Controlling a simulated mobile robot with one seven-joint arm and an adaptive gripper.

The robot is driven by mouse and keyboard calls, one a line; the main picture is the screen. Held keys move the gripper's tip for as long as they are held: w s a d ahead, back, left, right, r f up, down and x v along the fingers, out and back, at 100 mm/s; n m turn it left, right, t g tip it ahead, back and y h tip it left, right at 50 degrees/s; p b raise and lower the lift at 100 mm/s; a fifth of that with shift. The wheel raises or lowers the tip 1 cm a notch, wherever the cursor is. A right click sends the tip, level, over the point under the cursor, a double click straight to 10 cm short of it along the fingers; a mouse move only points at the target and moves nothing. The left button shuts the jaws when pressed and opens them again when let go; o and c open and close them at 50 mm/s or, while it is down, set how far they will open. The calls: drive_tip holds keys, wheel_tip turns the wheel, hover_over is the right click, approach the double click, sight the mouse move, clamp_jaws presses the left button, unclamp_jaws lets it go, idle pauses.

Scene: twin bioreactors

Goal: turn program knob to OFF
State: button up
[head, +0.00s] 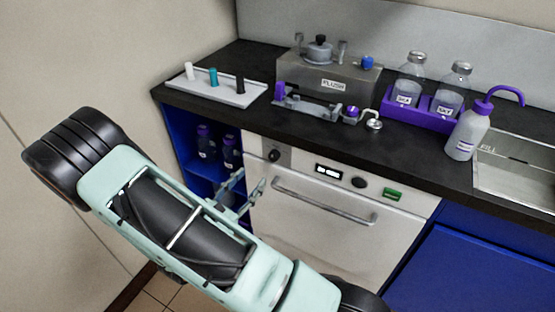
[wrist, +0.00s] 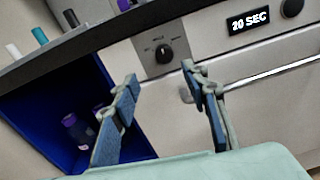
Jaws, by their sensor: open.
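A black knob (head: 274,155) sits on a grey plate at the left end of the dishwasher-like machine's front panel. In the wrist view the same knob (wrist: 164,52) shows with small marks around it, too small to read. A second black knob (head: 359,182) is right of the display; it shows at the wrist view's top right (wrist: 291,8). I cannot tell from lettering which is the program knob. My gripper (head: 249,182) is open and empty, in front of the panel's left end. In the wrist view its fingertips (wrist: 160,74) lie either side of and below the left knob, apparently apart from it.
The display (wrist: 249,22) reads 20 SEC. A door handle (head: 322,204) runs below the panel, close to my right finger. A green switch (head: 393,194) is at the panel's right. A blue open shelf (head: 180,150) with purple-capped bottles is at left. The counter above holds bottles and trays.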

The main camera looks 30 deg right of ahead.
sight(272, 158)
drive_tip(key=x, duration=0.5)
drive_tip(key=b+x, duration=0.1)
drive_tip(key=x, duration=0.5)
drive_tip(key=shift+s+d+f, duration=0.1)
drive_tip(key=shift+s+d, duration=0.2)
drive_tip(key=shift+c, duration=0.4)
clamp_jaws()
drive_tip(key=shift+n, duration=0.3)
